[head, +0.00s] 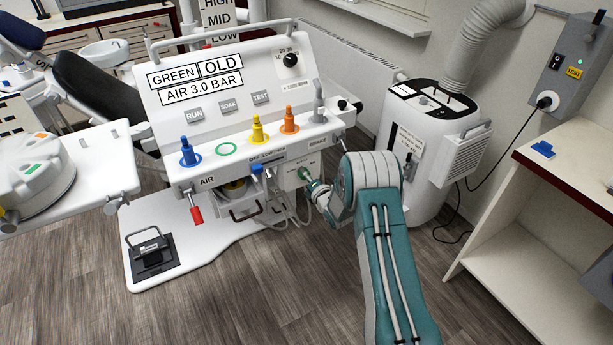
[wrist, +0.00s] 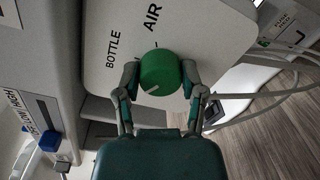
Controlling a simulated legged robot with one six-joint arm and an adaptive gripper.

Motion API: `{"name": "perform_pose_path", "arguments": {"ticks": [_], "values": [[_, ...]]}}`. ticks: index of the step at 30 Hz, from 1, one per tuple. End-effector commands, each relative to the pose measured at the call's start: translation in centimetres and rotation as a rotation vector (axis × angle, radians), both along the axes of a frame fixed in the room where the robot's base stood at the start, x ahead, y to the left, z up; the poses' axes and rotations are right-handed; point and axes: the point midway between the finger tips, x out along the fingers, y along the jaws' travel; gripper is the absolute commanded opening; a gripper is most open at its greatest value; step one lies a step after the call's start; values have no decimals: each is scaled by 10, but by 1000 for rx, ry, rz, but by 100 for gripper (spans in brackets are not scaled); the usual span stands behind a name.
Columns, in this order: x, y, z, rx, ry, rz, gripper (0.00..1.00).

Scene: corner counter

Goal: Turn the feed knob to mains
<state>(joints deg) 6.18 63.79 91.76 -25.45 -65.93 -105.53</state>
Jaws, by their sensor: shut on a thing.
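The feed knob is a round green knob (wrist: 160,72) on a pale panel (wrist: 105,75), seen in the wrist view. The words BOTTLE and AIR are printed beside it; I see no MAINS label. A short white mark on the knob's face points to the lower left, away from both words. My gripper (wrist: 159,76) has one finger on each side of the knob and is shut on it.
Blue (head: 188,152), yellow (head: 257,130) and orange (head: 289,120) fittings stand on the unit's ledge. A red-handled lever (head: 195,213) hangs below it. A blue slider (wrist: 48,140) is left of the knob in the wrist view. Pale hoses (wrist: 265,95) run at right.

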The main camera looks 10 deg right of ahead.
Motion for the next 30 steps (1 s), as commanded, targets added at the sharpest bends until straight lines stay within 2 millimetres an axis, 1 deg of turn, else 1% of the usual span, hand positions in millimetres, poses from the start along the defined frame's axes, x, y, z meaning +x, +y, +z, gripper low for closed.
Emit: {"name": "perform_pose_path", "arguments": {"ticks": [1,15,16,17,18,30], "values": [[-2,2,-5,-7,10,3,5],[-2,2,-6,-18,8,3,5],[-2,2,-6,-18,9,2,66],[-2,2,-6,-18,8,3,79],[-2,2,-6,-18,8,2,87],[-2,0,-2,-16,-1,0,87]]}}
